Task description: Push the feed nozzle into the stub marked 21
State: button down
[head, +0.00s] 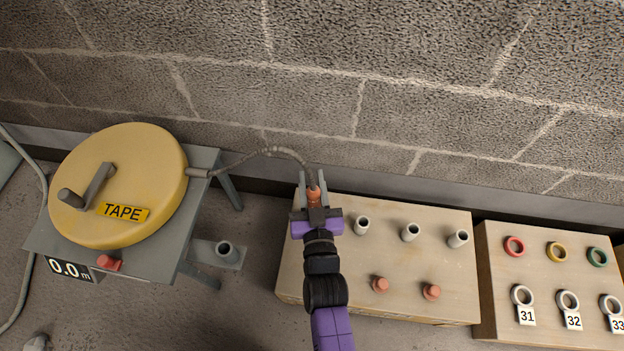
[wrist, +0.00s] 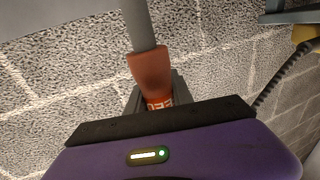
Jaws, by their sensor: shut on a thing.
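My gripper (head: 313,187) is shut on the orange feed nozzle (head: 314,197), above the left part of a wooden box (head: 450,295). A dark ribbed hose (head: 250,158) runs from the yellow reel to the nozzle. In the wrist view the nozzle (wrist: 151,70) carries a partly hidden label, and a smooth grey tube (wrist: 139,25) meets its far end; I cannot tell whether that is its tip. Three grey open stubs show on the box: left (head: 361,225), middle (head: 410,232) and right (head: 458,239). No mark 21 is readable. My arm hides part of the box.
The yellow tape reel (head: 120,180) stands at left on a grey stand with a "0.0 m" display (head: 70,270). Two orange plugs (head: 380,285) are on the box front. Another box at right holds coloured rings and tags 31-33.

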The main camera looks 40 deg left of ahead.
jog(key=shift+f+b, duration=1.95)
jog(key=shift+f, duration=0.15)
jog(key=shift+f, duration=0.75)
jog(key=c, duration=0.6)
grip_release()
jog(key=shift+o, duration=0.2)
notch_tip(320, 180, up, 10)
jog(key=p, duration=0.9)
dwell(0.5)
